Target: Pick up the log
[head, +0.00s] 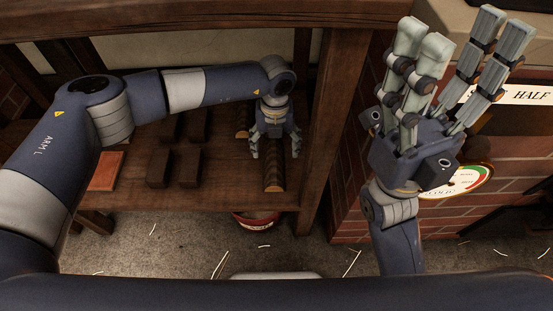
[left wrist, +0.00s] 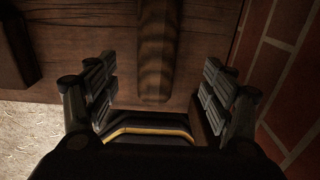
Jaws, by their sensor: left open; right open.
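A brown log (head: 274,176) lies lengthwise on the wooden shelf, close to its right post. In the left wrist view the log (left wrist: 157,55) runs down between the fingers, with wood grain on its surface. My left gripper (head: 276,154) is open over the log, one finger to each side. In the left wrist view the fingers of my left gripper (left wrist: 160,98) stand clear of the log, with gaps on both sides. My right gripper (head: 458,45) is open and empty, raised with fingers up at the right, in front of the brick wall.
Several dark blocks (head: 187,167) and a reddish block (head: 106,171) sit on the shelf (head: 222,190) to the left. The shelf's right post (head: 317,140) and a brick wall (head: 350,190) stand close on the right. A red container (head: 257,221) is below the shelf edge.

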